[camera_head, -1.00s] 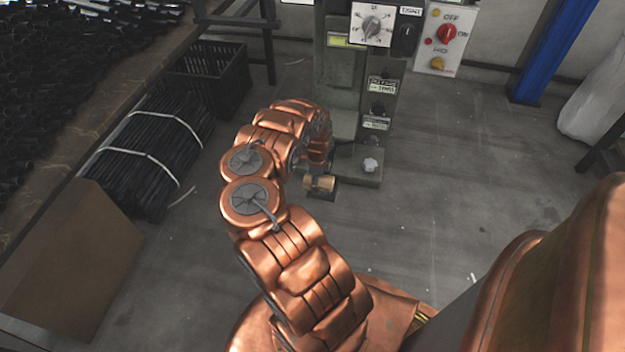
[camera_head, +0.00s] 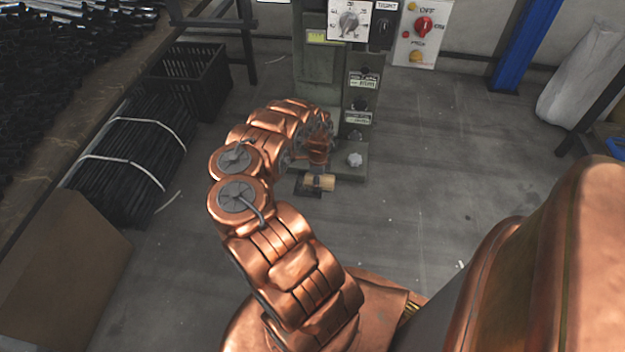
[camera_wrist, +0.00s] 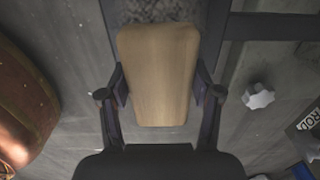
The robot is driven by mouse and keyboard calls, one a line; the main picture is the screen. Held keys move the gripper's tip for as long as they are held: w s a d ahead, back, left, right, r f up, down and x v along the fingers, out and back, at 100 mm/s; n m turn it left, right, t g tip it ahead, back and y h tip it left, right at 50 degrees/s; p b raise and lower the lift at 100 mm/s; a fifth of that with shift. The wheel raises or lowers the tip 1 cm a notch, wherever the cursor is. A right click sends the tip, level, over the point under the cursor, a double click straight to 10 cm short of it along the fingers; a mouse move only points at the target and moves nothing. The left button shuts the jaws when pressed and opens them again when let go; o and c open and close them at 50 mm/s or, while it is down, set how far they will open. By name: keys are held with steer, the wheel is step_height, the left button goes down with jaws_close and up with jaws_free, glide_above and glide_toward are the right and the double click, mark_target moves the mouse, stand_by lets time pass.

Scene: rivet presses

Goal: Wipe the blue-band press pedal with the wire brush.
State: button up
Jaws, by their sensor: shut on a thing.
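The wire brush shows as a pale wooden block (camera_wrist: 158,75) in the wrist view, with a grey bristly patch at its far end. My gripper (camera_wrist: 160,95) is shut on the block, one finger on each side. In the head view the brush's wooden end (camera_head: 320,183) shows below my wrist, which hides the rest. A small dark plate (camera_head: 306,192), apparently the pedal, lies on the floor beneath and left of it. I cannot tell whether the bristles touch it. The grey-green press (camera_head: 318,68) stands behind; no blue band is visible on it.
A pale knob (camera_head: 354,160) sits on the press base, right of the brush. A black crate (camera_head: 190,75) and strapped dark rods (camera_head: 130,165) lie left. A blue post (camera_head: 525,45) stands at the back right. The floor (camera_head: 430,190) right of the press is clear.

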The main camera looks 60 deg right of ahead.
mark_target(308, 176)
steer(key=shift+s+r+p, duration=0.1)
steer(key=shift+s+p, duration=0.1)
steer(key=shift+p, duration=0.1)
